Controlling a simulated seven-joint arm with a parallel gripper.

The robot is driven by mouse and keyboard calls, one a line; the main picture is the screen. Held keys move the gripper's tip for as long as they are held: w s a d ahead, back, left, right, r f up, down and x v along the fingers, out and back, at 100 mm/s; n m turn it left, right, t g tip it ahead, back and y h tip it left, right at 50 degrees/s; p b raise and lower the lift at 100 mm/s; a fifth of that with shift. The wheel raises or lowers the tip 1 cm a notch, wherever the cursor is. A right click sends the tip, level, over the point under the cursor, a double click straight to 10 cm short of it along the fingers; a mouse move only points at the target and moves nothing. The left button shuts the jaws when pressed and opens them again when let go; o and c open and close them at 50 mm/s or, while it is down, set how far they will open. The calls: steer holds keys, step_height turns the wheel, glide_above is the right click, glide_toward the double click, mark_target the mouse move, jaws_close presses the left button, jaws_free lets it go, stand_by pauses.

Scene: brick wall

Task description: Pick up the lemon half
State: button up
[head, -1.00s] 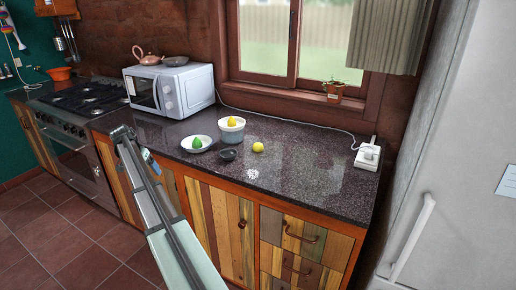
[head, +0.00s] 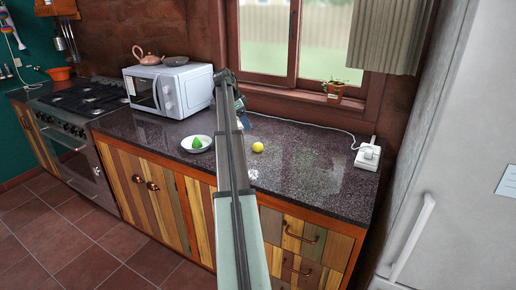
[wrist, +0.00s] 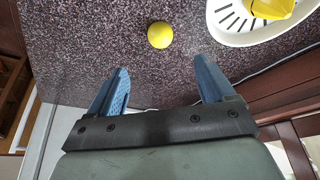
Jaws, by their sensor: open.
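A round yellow piece (head: 258,147) lies on the dark speckled counter. It also shows in the wrist view (wrist: 160,35), beyond and between my fingertips. Another yellow, angular piece (wrist: 270,8) sits in a white slotted bowl (wrist: 228,22) at the top right of the wrist view. I cannot tell for sure which one is the lemon half. My gripper (wrist: 160,68) is open and empty, with its two blue fingers apart over the counter.
A white cable leads to a plug block (head: 367,157) at right.

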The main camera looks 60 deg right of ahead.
mark_target(256, 144)
steer(key=x, duration=1.3)
steer(key=shift+s+d+f, duration=0.25)
steer(key=c, duration=1.3)
steer(key=shift+o, duration=0.2)
